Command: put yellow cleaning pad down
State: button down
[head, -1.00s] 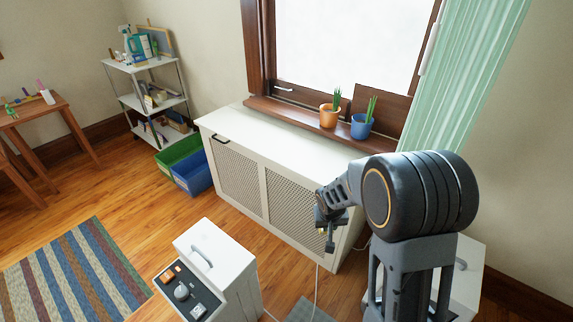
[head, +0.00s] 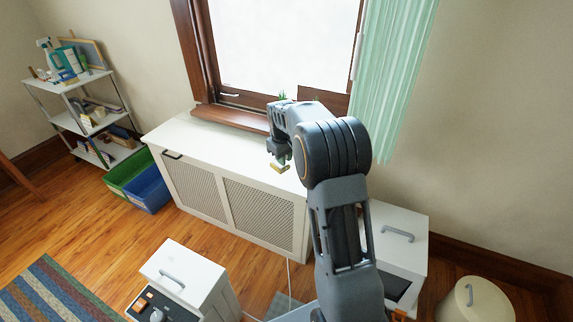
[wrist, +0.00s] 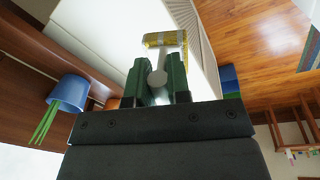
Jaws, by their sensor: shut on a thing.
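My gripper (head: 281,157) is over the right part of the white cabinet top (head: 205,140) below the window. It is shut on the yellow cleaning pad (head: 281,168). In the wrist view my gripper (wrist: 160,68) shows its two dark green fingers, with a pale rounded part between them. The yellow pad (wrist: 165,38) shows just beyond the fingertips, over the white top (wrist: 120,28). I cannot tell whether the pad touches the top.
The blue pot (wrist: 69,92) with green shoots stands on the window sill, beside my gripper. The left part of the cabinet top is clear. A green bin (head: 128,172) and a blue bin (head: 148,190) stand left of the cabinet. A white box (head: 395,235) stands right of it.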

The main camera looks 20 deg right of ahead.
jog(key=w+d+f, duration=0.2)
jog(key=w+f, duration=0.1)
jog(key=w+d+f, duration=0.2)
jog(key=w+f, duration=0.1)
jog(key=w, duration=0.1)
jog(key=w+d+f, duration=0.2)
jog(key=w, duration=0.1)
jog(key=shift+w+f+b, duration=0.15)
jog(key=shift+f+b, duration=0.2)
jog(key=shift+f, duration=0.05)
jog(key=shift+w+f+b, duration=0.15)
jog(key=shift+f+b, duration=0.3)
jog(key=shift+f, duration=1.3)
jog(key=shift+f, duration=0.15)
jog(key=c, duration=1.1)
grip_release()
